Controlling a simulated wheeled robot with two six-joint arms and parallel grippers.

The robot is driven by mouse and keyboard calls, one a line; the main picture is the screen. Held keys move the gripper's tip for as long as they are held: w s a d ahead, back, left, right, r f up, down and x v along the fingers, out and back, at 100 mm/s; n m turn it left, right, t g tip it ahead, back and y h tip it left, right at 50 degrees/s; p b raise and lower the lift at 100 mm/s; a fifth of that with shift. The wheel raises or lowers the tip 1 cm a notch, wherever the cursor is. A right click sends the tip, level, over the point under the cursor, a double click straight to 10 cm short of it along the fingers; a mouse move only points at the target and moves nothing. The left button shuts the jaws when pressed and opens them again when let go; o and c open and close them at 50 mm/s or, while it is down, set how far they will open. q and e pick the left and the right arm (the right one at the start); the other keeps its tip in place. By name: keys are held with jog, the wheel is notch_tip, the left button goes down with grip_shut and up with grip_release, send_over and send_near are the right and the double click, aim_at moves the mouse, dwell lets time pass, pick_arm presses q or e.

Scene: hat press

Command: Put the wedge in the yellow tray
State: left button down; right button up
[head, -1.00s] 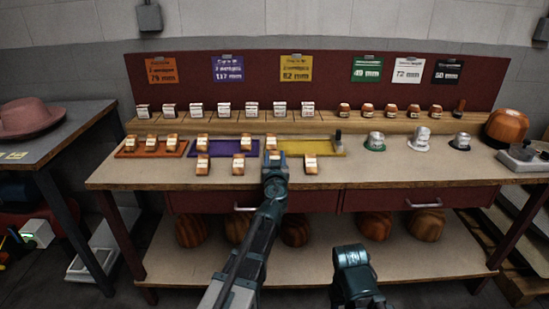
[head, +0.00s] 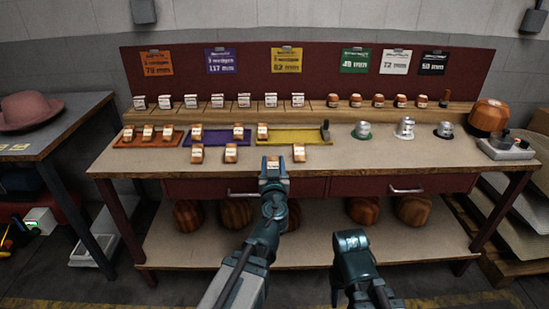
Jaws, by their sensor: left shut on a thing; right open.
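The yellow tray (head: 292,137) lies on the workbench, right of the purple tray (head: 217,137). A small orange-brown wedge with a pale label (head: 262,131) sits at its left end. My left gripper (head: 273,168) is shut on a wedge (head: 273,161) near the bench's front edge, in front of the yellow tray; the jaws partly hide this wedge. Three loose wedges (head: 197,153) (head: 231,153) (head: 299,153) stand on the bench in front of the trays. My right gripper (head: 350,238) is open and low, in front of the bench.
The orange tray (head: 148,140) holds several wedges, the purple tray two. A ledge (head: 320,108) behind carries a row of labelled blocks. A dark upright piece (head: 325,130) stands at the yellow tray's right end. Metal weights (head: 404,128) stand further right. Bare bench top lies right of the loose wedges.

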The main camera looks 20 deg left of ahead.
notch_tip(320, 180, up, 21)
jog(key=p, duration=2)
jog(key=shift+p, duration=0.35)
jog(key=shift+f, duration=0.15)
jog(key=shift+d, duration=0.1)
